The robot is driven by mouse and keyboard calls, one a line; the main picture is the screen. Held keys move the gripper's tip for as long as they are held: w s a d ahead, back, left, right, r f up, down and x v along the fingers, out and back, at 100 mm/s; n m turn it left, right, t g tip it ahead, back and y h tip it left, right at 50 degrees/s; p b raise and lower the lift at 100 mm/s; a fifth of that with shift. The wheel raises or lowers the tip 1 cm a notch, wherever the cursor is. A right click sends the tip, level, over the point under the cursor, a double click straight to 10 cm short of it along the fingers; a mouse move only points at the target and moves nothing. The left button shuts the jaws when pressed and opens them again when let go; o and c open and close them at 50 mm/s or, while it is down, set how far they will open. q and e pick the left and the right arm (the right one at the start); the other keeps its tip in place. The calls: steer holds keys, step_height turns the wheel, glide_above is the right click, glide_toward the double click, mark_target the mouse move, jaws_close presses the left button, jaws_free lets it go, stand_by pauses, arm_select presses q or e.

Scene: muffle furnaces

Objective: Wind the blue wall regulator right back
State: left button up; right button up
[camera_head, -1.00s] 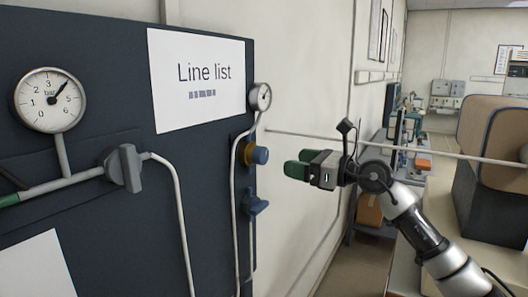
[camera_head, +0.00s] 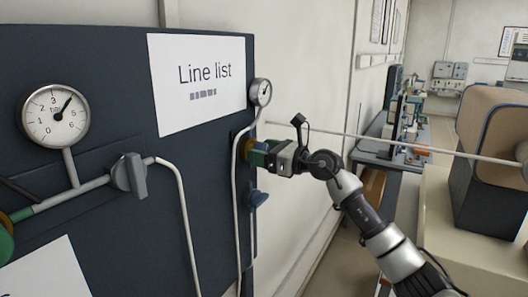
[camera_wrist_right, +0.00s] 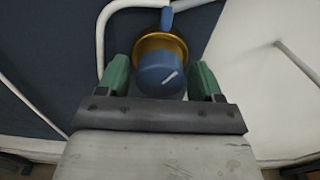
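The blue regulator knob (camera_wrist_right: 160,74) shows in the right wrist view, with a white line on its face and a brass collar (camera_wrist_right: 158,43) behind it. My right gripper (camera_head: 262,155) is at the board's right edge. In the right wrist view its two green fingers (camera_wrist_right: 160,80) stand on either side of the knob, with narrow gaps that look clear. It looks open around the knob, not clamped. In the head view the fingers hide most of the knob. A small gauge (camera_head: 261,92) sits above it; its reading is too small to tell. My left gripper is out of view.
A blue valve lever (camera_head: 257,199) is just below the regulator, and a white pipe (camera_head: 237,190) runs close on its left. A large bar gauge (camera_head: 55,115) and a grey valve handle (camera_head: 129,175) are further left. A pale rod (camera_head: 400,142) extends behind my right arm.

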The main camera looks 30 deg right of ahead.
steer(key=c, duration=0.7)
steer(key=shift+f+n+b, duration=0.2)
steer(key=shift+n+b, duration=0.3)
steer(key=shift+b, duration=0.3)
steer(key=n+b, duration=0.5)
steer(key=b, duration=0.1)
steer(key=shift+n, duration=0.4)
steer(key=n+b, duration=0.2)
steer(key=shift+n, duration=0.4)
steer(key=n+b, duration=0.2)
steer(key=n, duration=0.1)
steer(key=shift+n, duration=0.3)
steer(key=n+b, duration=0.2)
steer(key=n, duration=0.1)
steer(key=shift+n, duration=0.3)
steer(key=n+b, duration=0.1)
steer(key=n, duration=0.2)
steer(key=shift+r+n, duration=0.1)
steer(key=shift+n, duration=0.2)
steer(key=shift+n+b, duration=0.35)
steer(key=shift+n, duration=1.45)
